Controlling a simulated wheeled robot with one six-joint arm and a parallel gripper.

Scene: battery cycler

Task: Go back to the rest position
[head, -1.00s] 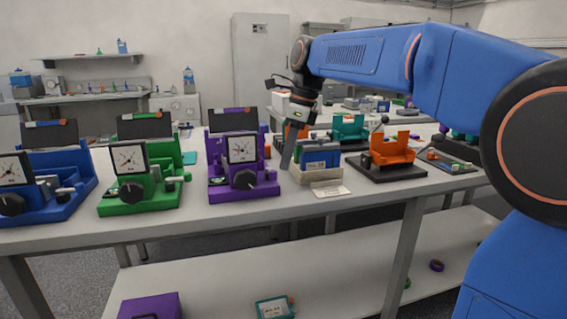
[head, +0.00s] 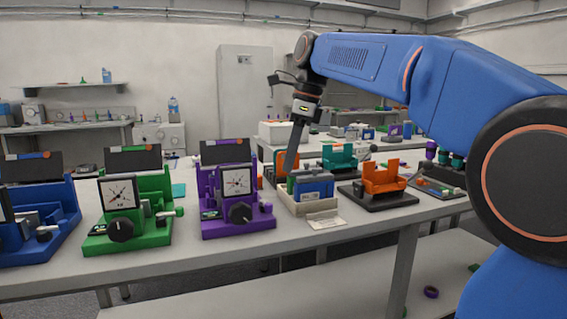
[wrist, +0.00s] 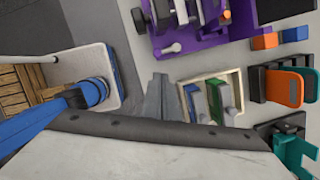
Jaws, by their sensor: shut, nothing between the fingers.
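In the wrist view my gripper (wrist: 160,80) shows as grey fingers together and empty. The beige tray (wrist: 181,88) lies just right of them in that view, holding a blue and a green block. The purple cycler (wrist: 195,38) is above them there. Whether the fingertips touch anything cannot be told, but they look apart from the tray.
A green cycler (head: 128,215) and a blue cycler (head: 40,225) stand to the left. An orange holder (head: 382,178) on a black base and a teal holder (head: 338,158) stand to the right. A paper card (head: 326,221) lies at the table's front edge.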

